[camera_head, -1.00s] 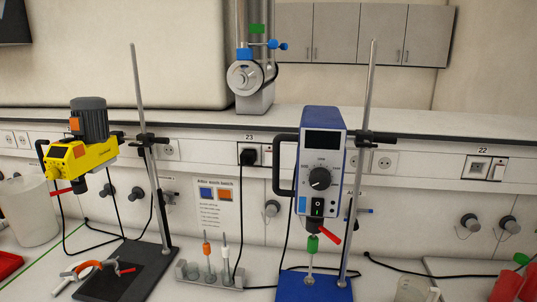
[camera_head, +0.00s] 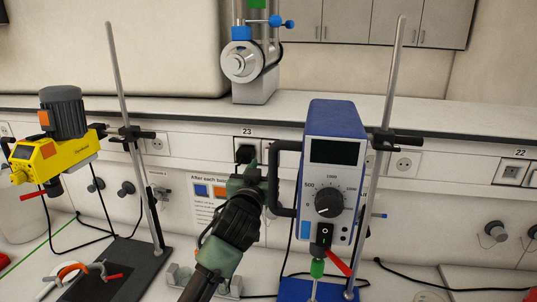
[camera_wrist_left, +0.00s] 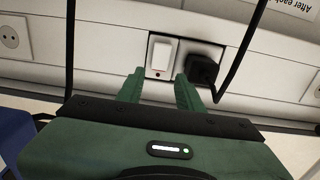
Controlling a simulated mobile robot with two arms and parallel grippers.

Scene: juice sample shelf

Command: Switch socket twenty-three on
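Socket 23 is on the wall rail, with its "23" label (camera_head: 247,132) above it and a black plug (camera_head: 245,153) in it. In the left wrist view the plug (camera_wrist_left: 203,68) sits to the right of a white rocker switch (camera_wrist_left: 163,52) with a small red dot at its lower edge. I cannot tell whether the rocker is on or off. My left gripper (camera_head: 254,166) is raised in front of the socket and partly covers the switch in the head view. Its two green fingers (camera_wrist_left: 159,80) are apart, with nothing between them, pointing at the switch. My right gripper is not in view.
A blue stirrer (camera_head: 335,140) on a stand is close to the right of my left gripper, its black handle (camera_head: 284,148) nearest. A yellow stirrer (camera_head: 60,150) stands at left. Socket 22 (camera_head: 514,173) is at far right. Black cables hang below the rail.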

